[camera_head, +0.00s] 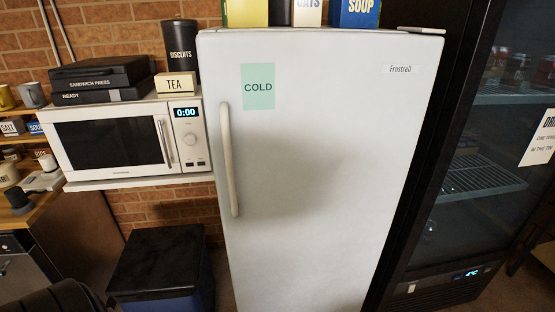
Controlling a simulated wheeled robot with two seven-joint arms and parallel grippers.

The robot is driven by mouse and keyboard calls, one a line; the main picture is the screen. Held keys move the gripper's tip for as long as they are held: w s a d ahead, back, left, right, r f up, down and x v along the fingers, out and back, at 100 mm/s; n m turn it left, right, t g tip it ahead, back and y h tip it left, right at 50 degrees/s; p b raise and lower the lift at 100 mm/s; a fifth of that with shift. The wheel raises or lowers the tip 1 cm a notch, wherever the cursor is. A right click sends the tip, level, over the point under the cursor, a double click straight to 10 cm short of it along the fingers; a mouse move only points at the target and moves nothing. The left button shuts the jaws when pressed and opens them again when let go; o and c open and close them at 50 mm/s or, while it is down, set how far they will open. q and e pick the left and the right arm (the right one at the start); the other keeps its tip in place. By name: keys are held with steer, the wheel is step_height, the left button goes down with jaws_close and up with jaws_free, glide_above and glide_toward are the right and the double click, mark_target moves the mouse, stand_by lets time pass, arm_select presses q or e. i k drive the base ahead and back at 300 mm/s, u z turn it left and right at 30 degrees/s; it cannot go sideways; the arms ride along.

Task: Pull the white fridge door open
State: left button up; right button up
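The white fridge (330,170) stands upright in the middle of the view. Its door looks shut. A long vertical white handle (228,160) runs down the left side of the door. A green "COLD" label (258,86) is stuck near the top of the door, and "Frostrell" is printed at the upper right. Neither of my grippers shows in the head view. Nothing is seen touching the handle.
A white microwave (120,143) sits on a shelf left of the fridge. A black-lidded bin (158,262) stands on the floor below it. A dark glass-fronted cooler (475,170) stands close on the right.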

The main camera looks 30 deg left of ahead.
mark_target(313, 136)
steer(key=z, duration=2.35)
steer(key=i, duration=0.9)
steer(key=u, duration=3.15)
